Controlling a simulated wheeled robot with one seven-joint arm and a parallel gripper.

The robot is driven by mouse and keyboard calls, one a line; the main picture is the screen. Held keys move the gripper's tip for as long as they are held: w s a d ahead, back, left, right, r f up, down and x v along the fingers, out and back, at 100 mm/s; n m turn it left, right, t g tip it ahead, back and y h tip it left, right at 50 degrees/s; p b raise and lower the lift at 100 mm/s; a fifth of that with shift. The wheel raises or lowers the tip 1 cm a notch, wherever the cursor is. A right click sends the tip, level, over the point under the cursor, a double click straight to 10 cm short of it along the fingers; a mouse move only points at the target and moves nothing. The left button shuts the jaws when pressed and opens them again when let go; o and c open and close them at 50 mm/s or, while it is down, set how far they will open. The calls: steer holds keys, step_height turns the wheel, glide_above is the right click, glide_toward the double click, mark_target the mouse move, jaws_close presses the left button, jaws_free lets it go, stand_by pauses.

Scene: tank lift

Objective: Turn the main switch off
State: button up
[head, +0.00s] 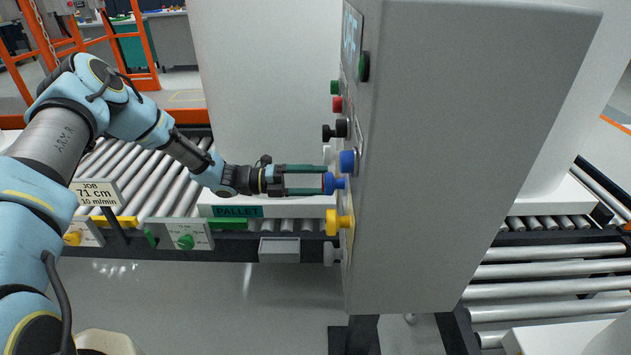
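The grey control cabinet (455,150) stands at the centre right, with its row of controls on its left face, seen edge-on. My gripper (325,181) reaches this face from the left, with its two green-grey fingers apart. A blue knob (329,183) is right at the fingertips; I cannot tell whether they press on it. Another blue knob (347,161) is just above. A yellow knob (332,222) is below, and a black knob (329,133) is higher up. No label shows which control is the main switch, and I cannot read any knob's setting.
A red button (338,104) and a green button (335,87) sit higher on the face, close above the black knob. A grey knob (332,253) is lowest. A roller conveyor (150,175) runs behind my arm, with a job sign (96,192) in front.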

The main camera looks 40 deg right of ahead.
steer(key=b+v, duration=0.3)
steer(key=v, duration=0.8)
